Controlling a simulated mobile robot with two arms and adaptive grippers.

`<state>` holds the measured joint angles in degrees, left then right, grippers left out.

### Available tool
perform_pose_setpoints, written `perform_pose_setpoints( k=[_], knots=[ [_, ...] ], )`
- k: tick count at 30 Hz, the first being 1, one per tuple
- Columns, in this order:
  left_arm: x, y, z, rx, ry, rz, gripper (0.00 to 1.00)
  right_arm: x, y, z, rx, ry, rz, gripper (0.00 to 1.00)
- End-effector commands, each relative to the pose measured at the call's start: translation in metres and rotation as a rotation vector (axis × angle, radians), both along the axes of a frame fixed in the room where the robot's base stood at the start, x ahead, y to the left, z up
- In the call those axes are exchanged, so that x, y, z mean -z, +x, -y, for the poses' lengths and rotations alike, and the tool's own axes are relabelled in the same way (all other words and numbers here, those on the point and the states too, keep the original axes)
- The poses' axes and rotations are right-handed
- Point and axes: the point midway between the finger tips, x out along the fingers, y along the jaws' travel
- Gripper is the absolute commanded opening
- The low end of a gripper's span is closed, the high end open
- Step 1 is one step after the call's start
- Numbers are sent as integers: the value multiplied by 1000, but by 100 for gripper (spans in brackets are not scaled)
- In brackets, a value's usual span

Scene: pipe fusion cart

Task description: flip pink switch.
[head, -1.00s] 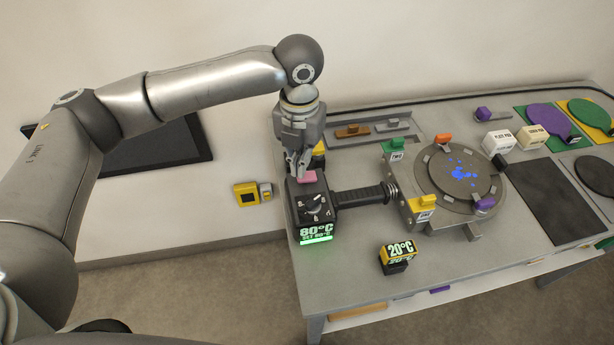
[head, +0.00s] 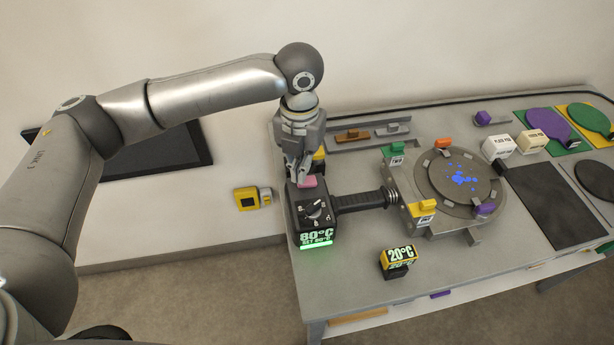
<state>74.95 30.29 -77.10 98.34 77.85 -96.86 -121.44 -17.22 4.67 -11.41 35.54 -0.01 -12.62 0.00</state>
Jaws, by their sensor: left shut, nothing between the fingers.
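The pink switch (head: 309,182) sits on top of a black heater unit (head: 315,212) at the left end of the cart. The unit has a dial on its face and a display reading 80°C with a lit green strip. My left gripper (head: 300,180) points down at the switch, shut and empty. Its fingertips are at the left side of the switch; I cannot tell whether they touch it. My right gripper is not in view.
A black ribbed handle (head: 362,199) runs from the unit toward a round plate (head: 463,176) with coloured clamps. A yellow 20°C block (head: 398,256) stands near the cart's front edge.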

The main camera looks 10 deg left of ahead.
Motion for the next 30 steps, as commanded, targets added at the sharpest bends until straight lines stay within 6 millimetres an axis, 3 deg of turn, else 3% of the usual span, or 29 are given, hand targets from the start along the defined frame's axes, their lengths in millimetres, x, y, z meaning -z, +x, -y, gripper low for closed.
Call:
perform_pose_setpoints(
  k=[30],
  knots=[
    [8, 0, 0, 0, 0, 0, 0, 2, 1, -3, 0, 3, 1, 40]
  ],
)
